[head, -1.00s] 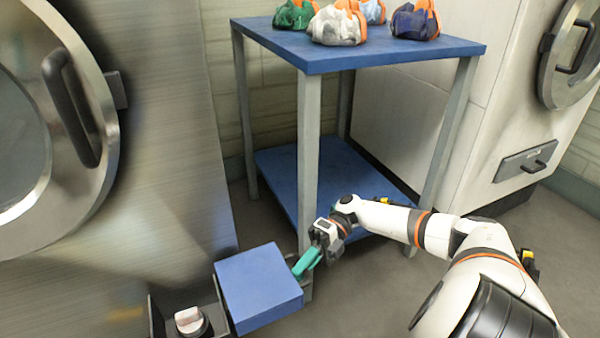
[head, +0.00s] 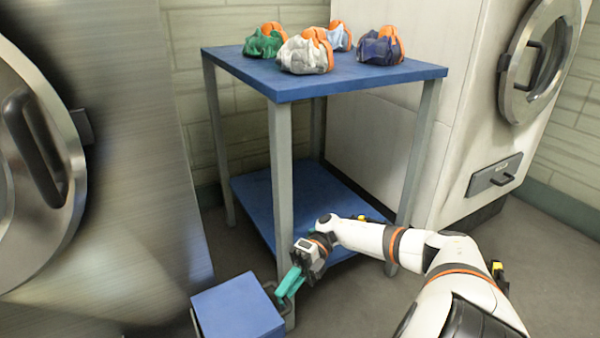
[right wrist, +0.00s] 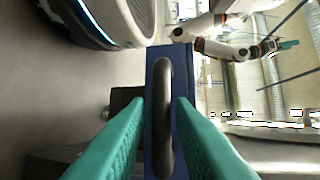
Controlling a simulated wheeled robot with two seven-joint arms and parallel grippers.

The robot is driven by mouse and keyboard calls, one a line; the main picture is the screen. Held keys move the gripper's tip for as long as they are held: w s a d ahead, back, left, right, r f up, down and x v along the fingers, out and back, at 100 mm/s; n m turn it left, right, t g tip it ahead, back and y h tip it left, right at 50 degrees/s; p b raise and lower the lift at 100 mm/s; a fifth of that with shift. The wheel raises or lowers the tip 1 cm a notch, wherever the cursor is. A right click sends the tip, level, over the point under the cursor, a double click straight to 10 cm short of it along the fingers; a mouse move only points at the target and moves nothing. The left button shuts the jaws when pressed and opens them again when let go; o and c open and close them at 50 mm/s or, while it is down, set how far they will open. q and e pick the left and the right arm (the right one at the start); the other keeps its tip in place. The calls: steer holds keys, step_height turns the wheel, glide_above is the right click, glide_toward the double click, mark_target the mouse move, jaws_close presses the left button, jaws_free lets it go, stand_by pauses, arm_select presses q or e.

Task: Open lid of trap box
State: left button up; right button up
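The trap box (head: 238,306) is a blue box standing out low beside the left steel machine. Its lower part is cut off by the frame edge. A dark bar handle (right wrist: 161,120) is on its blue face, upright in the right wrist view. My right gripper (head: 287,290) has teal fingers and reaches down to the box's right side. In the right wrist view the fingers (right wrist: 161,105) are on both sides of the handle, with narrow blue gaps showing. My left gripper (right wrist: 287,45) appears small at the top right of the wrist view; its fingers are too small to read.
A blue table (head: 330,86) with grey legs stands just behind my right gripper, several sling bags (head: 305,52) on top. A left machine (head: 120,200) flanks the box. Another machine (head: 400,130) stands at the right. Grey floor (head: 370,300) is free in front.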

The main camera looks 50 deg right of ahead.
steer(key=d+r+b, duration=0.1)
steer(key=d+r, duration=0.1)
steer(key=d, duration=0.8)
steer(key=shift+w, duration=0.3)
steer(key=shift+d, duration=0.1)
